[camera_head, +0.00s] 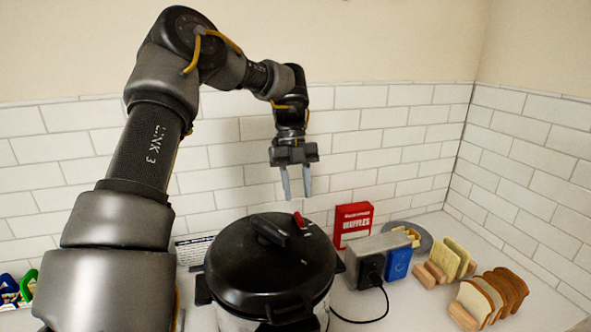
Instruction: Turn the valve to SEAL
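A pressure cooker with a dark round lid (250,268) stands at the lower middle of the head view. A black handle (270,230) sits on the lid. A small red valve (298,219) is near the lid's far right edge; any SEAL marking is too small to read. My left gripper (296,196) points down in the air above the valve, against the tiled wall. Its two grey fingers are apart with nothing between them, and appear clear of the valve. My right gripper is not in view.
A red waffle box (353,224), a grey toaster (376,250) with a blue packet (398,264) beside it, and racks of bread slices (487,296) stand to the right. A black cord (365,321) crosses the counter. A printed card (193,250) stands behind the cooker's left side.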

